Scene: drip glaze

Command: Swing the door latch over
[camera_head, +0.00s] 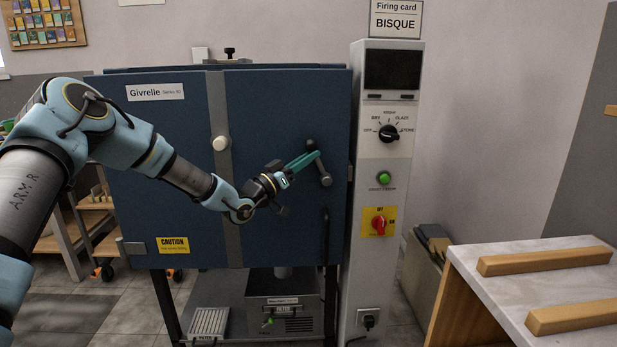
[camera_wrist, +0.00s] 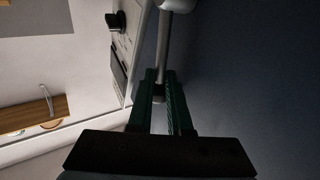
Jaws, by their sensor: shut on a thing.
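The door latch (camera_head: 325,176) is a short dark lever with a grey knob at its lower end, on the right side of the blue kiln door (camera_head: 285,115). It hangs down and slightly to the right from its pivot. My gripper (camera_head: 316,155), with green fingers, reaches it from the left and is shut on its upper part. In the wrist view my gripper (camera_wrist: 161,80) closes around the latch's grey bar (camera_wrist: 163,50). The fingers partly hide the bar where they hold it. The kiln door sits closed.
A control column (camera_head: 375,210) with a dial, green button and red switch stands just right of the door. A marble-topped table (camera_head: 550,265) with wooden bars is at the lower right.

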